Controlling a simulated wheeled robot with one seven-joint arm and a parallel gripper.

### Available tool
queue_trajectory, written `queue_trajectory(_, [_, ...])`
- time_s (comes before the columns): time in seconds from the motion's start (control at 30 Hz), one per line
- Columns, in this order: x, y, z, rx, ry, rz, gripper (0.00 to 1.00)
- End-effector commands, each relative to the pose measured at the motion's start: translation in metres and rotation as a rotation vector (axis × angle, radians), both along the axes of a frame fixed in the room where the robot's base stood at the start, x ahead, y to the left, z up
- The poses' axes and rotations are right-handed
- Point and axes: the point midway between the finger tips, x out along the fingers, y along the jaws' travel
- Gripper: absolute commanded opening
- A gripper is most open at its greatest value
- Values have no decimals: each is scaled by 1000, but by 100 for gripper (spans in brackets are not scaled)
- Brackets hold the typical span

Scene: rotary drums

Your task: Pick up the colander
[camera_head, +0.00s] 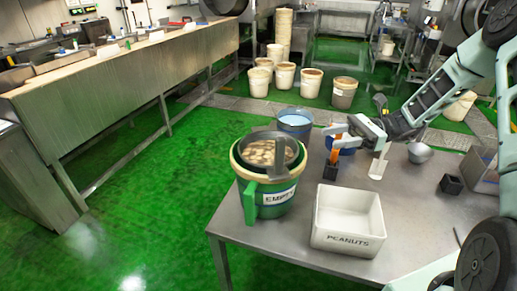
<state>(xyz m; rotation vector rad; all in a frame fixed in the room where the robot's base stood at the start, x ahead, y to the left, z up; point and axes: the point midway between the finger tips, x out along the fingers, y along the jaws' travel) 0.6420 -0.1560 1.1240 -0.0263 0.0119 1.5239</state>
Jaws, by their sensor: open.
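A grey metal vessel that looks like the colander (281,153) sits in the top of a green bucket (270,204) labelled EMPTY, near the table's left edge. Pale pieces, perhaps peanuts, lie in it. My gripper (342,138) is to the right of the colander and apart from it, with its jaws pointing left. It is open. An orange-handled tool (335,157) stands in a small black holder just below the jaws in the picture. I cannot tell whether the jaws touch it.
A white bin (347,221) marked PEANUTS stands right of the green bucket on the metal table (405,215). A blue-rimmed bucket (295,122) is behind. A small metal bowl (420,153) and a black block (452,184) are further right. The green floor (150,220) at left is clear.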

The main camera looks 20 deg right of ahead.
Motion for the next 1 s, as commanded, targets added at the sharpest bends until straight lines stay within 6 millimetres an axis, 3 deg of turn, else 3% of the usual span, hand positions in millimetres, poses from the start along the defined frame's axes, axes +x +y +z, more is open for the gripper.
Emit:
queue_trajectory(0.07, [2,-7,0,22,8,-24,44])
queue_trajectory(0.17, [4,-1,1,30,12,-31,44])
queue_trajectory(0.6, [9,87,3,28,12,-26,44])
queue_trajectory(1.0, [13,124,3,27,11,-26,44])
